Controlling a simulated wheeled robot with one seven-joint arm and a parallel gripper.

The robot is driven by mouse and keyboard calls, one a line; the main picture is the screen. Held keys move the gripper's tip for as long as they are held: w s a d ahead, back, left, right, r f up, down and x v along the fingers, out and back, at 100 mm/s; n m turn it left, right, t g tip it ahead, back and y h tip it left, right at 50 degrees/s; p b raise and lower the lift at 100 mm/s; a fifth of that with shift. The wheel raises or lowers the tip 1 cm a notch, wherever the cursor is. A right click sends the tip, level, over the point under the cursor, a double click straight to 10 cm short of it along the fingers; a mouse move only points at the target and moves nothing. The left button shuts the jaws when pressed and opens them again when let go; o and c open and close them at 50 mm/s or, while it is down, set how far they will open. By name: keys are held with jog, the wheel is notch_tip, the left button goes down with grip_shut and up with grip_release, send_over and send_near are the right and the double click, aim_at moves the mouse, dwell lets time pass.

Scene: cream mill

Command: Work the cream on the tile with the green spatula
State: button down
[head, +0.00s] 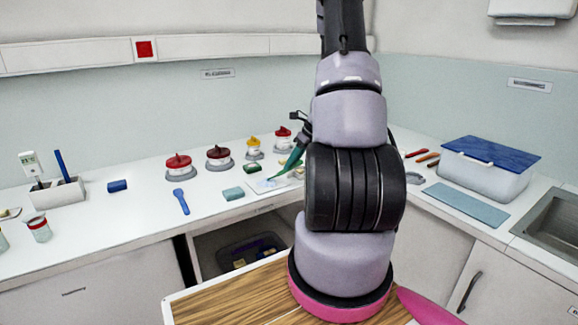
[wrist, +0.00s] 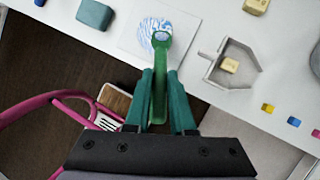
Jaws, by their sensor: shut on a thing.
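My gripper (wrist: 160,76) is shut on the green spatula (wrist: 160,88), whose handle runs between the two teal fingers. The spatula's rounded end lies over the blue-and-white streaked cream (wrist: 150,26) on the white tile (wrist: 128,42); I cannot tell how firmly it touches. My arm hides part of the counter to the right of the tile.
A teal block (wrist: 94,14) lies left of the tile, and a grey open-sided holder (wrist: 213,68) with a beige block is on its right. Lidded jars (head: 179,166) stand behind. A blue-lidded box (head: 488,180) stands at right.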

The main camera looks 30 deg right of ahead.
jog(key=shift+s+a, duration=0.25)
jog(key=shift+a, duration=0.15)
dwell(7.8)
